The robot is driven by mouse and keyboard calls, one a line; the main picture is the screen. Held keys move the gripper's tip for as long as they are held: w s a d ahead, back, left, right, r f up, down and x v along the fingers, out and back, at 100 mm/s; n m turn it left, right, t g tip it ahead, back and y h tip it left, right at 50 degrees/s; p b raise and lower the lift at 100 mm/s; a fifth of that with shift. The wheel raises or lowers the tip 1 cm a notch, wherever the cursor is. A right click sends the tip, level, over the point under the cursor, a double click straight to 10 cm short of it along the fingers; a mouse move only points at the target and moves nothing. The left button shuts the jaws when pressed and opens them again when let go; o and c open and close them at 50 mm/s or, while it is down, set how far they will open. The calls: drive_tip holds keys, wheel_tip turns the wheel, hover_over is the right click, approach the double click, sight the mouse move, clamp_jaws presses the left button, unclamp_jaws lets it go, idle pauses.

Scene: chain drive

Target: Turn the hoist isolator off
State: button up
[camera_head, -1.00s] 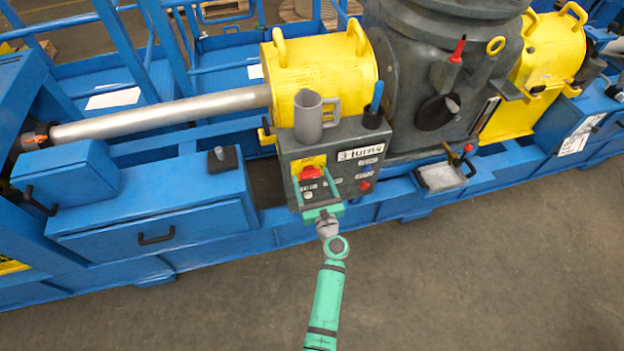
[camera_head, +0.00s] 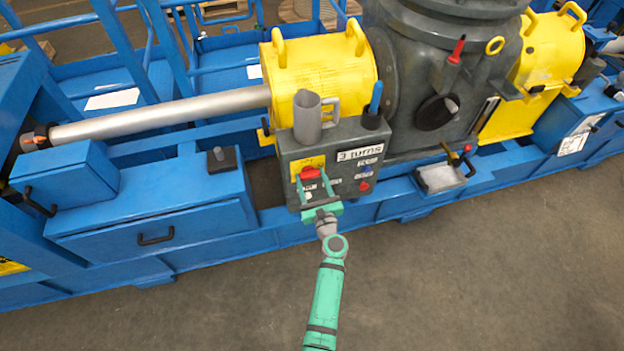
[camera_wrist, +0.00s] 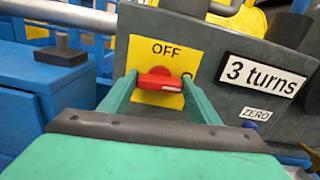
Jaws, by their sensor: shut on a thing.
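The hoist isolator is a red rotary handle (camera_wrist: 160,82) on a yellow plate (camera_wrist: 147,52) marked OFF at the top. In the wrist view the red handle lies level, crosswise between my two green fingers. My gripper (camera_wrist: 158,84) is shut on the handle, one finger at each end. In the head view the red handle (camera_head: 311,173) is at the left of the grey control box (camera_head: 346,141), and my gripper (camera_head: 312,181) reaches it from below and in front. The fingers cover part of the yellow plate.
A "3 turns" label (camera_wrist: 262,77) and a ZERO button (camera_wrist: 255,114) are to the right of the handle. A grey jug (camera_head: 309,117) and a blue-handled tool (camera_head: 375,104) stand on top of the box. The floor in front is clear.

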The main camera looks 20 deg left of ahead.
drive_tip(key=n, duration=0.8)
drive_tip(key=shift+a+n, duration=0.15)
drive_tip(key=shift+n, duration=0.15)
drive_tip(key=n, duration=0.4)
drive_tip(key=shift+f, duration=0.1)
drive_tip(key=shift+n, duration=2.1)
drive_tip(key=o, duration=1)
drive_tip(key=shift+f, duration=0.1)
drive_tip(key=shift+o, duration=0.2)
drive_tip(key=shift+s, duration=0.1)
drive_tip(key=v, duration=1)
drive_tip(key=shift+s+d, duration=0.25)
